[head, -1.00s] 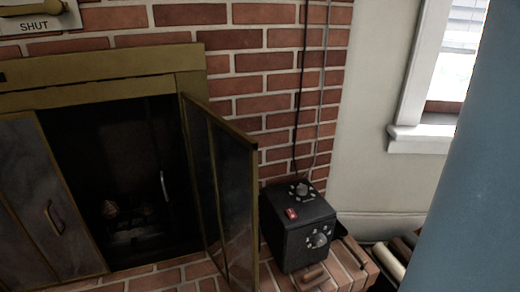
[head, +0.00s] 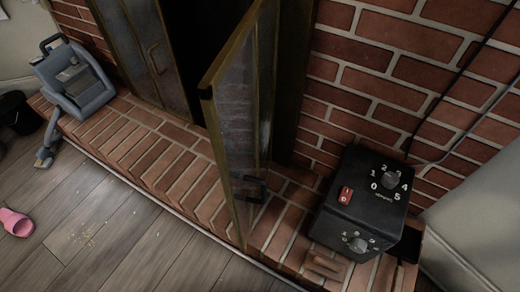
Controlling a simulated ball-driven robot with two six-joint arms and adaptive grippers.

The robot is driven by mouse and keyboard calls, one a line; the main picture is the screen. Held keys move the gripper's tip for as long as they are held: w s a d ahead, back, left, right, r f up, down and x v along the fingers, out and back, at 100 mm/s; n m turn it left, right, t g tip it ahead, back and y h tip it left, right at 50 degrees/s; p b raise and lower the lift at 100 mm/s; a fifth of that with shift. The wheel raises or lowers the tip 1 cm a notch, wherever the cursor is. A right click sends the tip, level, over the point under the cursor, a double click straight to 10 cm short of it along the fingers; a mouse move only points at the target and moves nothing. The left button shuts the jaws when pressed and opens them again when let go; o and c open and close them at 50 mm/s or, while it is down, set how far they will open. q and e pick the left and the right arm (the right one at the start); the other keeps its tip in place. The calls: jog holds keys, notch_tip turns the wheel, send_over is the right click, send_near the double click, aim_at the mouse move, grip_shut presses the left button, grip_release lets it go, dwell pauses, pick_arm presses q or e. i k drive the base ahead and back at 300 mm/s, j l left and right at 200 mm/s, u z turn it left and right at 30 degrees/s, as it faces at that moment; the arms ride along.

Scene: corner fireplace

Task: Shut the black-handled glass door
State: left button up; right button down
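The black-handled glass door (head: 238,120) stands open in the head view, swung out from the fireplace over the brick hearth. It has a brass-coloured frame and folded glass panels. Its black handle (head: 251,188) sits low on the panel. The dark fireplace opening (head: 194,40) shows to the left of it. The other glass door (head: 130,45), with a brass-coloured handle (head: 154,58), covers the left part of the opening. Neither of my grippers is in view.
A black control box (head: 340,230) with knobs and a red switch stands on the brick hearth (head: 150,160), right of the door. A blue-grey vacuum-like machine (head: 78,88) is at far left. A pink slipper (head: 15,222) lies on the wooden floor (head: 120,235), which is mostly clear.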

aim_at(246, 125)
jog(key=k+j+u, duration=0.15)
jog(key=k+j, duration=0.6)
